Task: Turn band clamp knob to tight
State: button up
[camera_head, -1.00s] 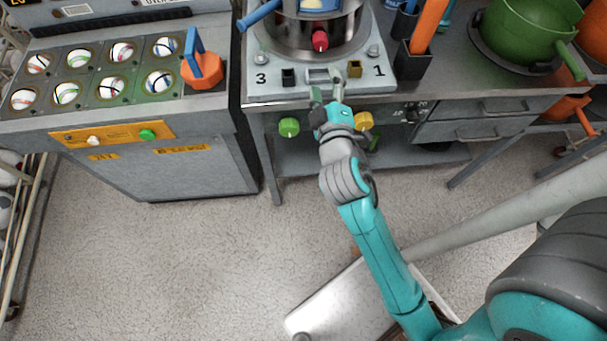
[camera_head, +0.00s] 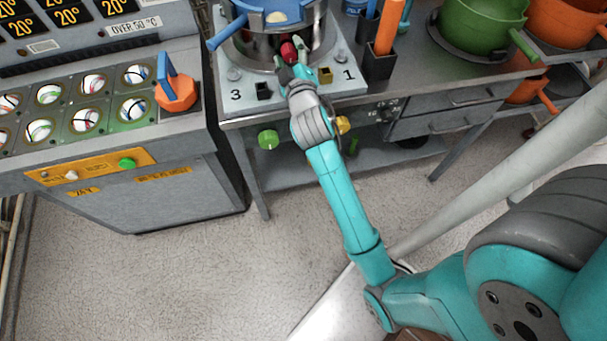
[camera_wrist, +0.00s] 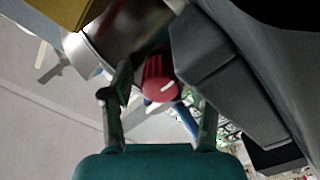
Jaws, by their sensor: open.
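The red band clamp knob (camera_head: 288,51) is on the front of the round metal press vessel (camera_head: 262,50), low on its wall. In the wrist view the knob (camera_wrist: 159,79) is ribbed, with a white line on its face. My gripper (camera_head: 290,66) is open, and its fingers point at the knob. In the wrist view the fingers of my gripper (camera_wrist: 160,100) stand on the left and right of the knob, with visible space on the left. I cannot tell whether the right finger touches it.
A blue handle (camera_head: 228,32) sticks out left of the vessel. The base plate (camera_head: 310,88) carries labels 3 and 1, a black block (camera_head: 264,91) and a yellow block (camera_head: 325,75). A dark holder (camera_head: 378,62) stands at right. The floor in front is clear.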

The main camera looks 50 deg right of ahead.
jog(key=shift+s+a+n, duration=0.1)
jog(key=shift+n, duration=0.5)
jog(key=s+a+f+y, duration=0.3)
jog(key=s+a+f, duration=0.2)
jog(key=s+a, duration=0.4)
jog(key=s+a+f+y, duration=0.3)
jog(key=s+a+f, duration=0.2)
jog(key=s+a, duration=0.4)
jog(key=shift+s+t, duration=0.3)
jog(key=shift+s, duration=1.2)
jog(key=shift+f, duration=0.1)
jog(key=s+a+m+y, duration=0.1)
jog(key=s+a+y, duration=0.1)
jog(key=s, duration=0.7)
jog(key=s+a+m+y, duration=0.2)
jog(key=s+a, duration=0.1)
jog(key=s, duration=0.6)
jog(key=shift+s+a+g, duration=0.4)
